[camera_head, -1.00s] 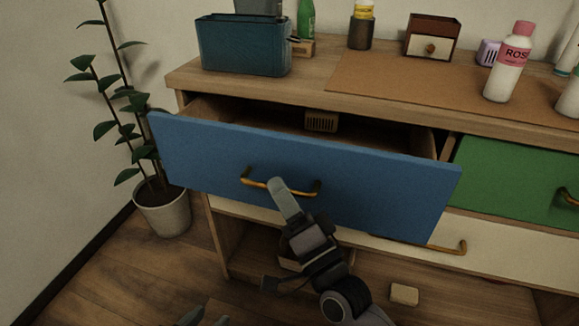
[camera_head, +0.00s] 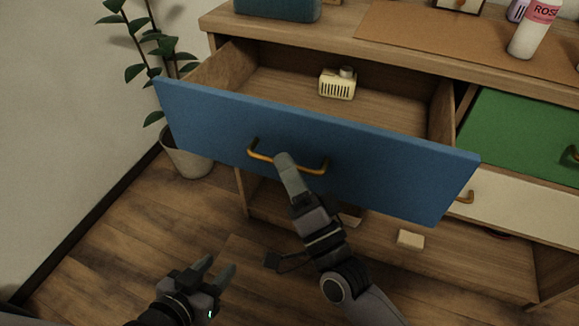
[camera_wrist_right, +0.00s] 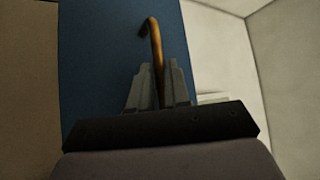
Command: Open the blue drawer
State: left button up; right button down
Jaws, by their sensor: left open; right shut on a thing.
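The blue drawer (camera_head: 390,170) stands pulled well out of the wooden cabinet in the head view, its inside showing from above. Its curved brass handle (camera_head: 262,156) is on the middle of the front. My right gripper (camera_head: 284,160) is shut on this handle. In the right wrist view the brass handle (camera_wrist_right: 155,42) runs between the two fingers of my right gripper (camera_wrist_right: 159,85), in front of the blue drawer front (camera_wrist_right: 95,75). My left gripper (camera_head: 214,268) is low at the left, open and empty, above the floor and away from the drawer.
A small cream slotted box (camera_head: 337,84) lies inside the drawer. A green drawer (camera_head: 530,135) and a white drawer (camera_head: 520,218) are at the right. A potted plant (camera_head: 187,155) stands left of the cabinet. A pink-labelled bottle (camera_head: 530,35) stands on top. A small block (camera_head: 411,239) lies below.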

jog(key=c, duration=1.2)
grip_release()
jog(key=shift+o, duration=0.2)
jog(key=v, duration=0.7)
jog(key=shift+s, duration=0.1)
